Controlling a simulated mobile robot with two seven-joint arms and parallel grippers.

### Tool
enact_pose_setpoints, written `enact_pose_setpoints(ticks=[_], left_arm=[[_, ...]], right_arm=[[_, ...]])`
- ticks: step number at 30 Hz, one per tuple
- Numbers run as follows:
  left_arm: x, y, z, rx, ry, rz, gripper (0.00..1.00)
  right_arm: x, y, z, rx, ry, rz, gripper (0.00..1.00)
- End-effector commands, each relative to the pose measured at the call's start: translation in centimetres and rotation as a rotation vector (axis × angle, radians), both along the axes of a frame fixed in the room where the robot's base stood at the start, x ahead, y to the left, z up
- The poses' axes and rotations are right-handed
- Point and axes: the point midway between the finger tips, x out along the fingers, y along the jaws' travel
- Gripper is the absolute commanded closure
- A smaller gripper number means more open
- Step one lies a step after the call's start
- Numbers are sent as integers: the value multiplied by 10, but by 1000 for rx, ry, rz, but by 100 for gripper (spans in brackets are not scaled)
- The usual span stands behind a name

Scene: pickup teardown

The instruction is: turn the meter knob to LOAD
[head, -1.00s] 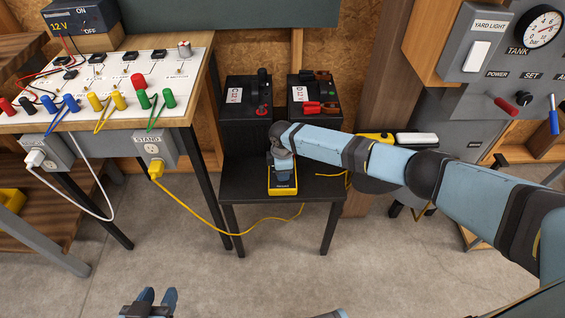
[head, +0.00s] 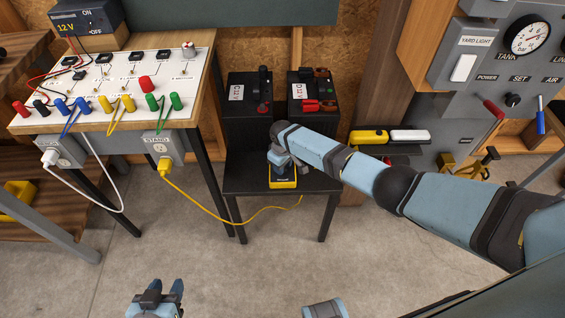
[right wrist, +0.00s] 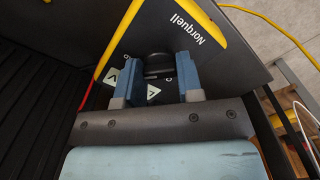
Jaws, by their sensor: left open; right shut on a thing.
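The yellow-edged black meter (head: 284,182) lies on a small black table (head: 240,183) in the head view. My right gripper (head: 283,163) reaches down over it and hides most of its face. In the right wrist view the meter (right wrist: 225,55) shows its Norquell label, and its dark round knob (right wrist: 157,59) sits between the two blue fingers of my right gripper (right wrist: 160,75), which is shut on it. White markings show beside the fingers, but no LOAD mark can be read. My left gripper (head: 160,296) is open and empty at the bottom of the head view, over the floor.
Two black batteries (head: 247,105) (head: 312,97) stand behind the meter. A yellow cable (head: 225,205) runs from an outlet box to the small table. A white terminal board (head: 125,75) is at left. A grey panel with a gauge (head: 527,38) is at right.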

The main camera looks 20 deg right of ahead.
Motion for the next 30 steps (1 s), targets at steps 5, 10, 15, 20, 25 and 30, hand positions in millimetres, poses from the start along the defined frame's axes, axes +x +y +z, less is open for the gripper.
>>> enact_pose_setpoints(ticks=[5,10,15,20,25,30], left_arm=[[1,0,4,-3,1,3,57],[1,0,5,-4,0,4,57],[1,0,5,-5,0,4,57],[1,0,5,-3,0,4,57],[1,0,5,-3,0,4,57],[1,0,5,-3,0,4,57]], right_arm=[[1,1,1,1,-2,-52,90],[0,1,1,1,-2,-74,90],[0,1,1,1,-2,-78,90],[1,1,1,1,-2,-77,90],[1,1,1,1,-2,-77,41],[0,1,0,0,-1,-76,40]])
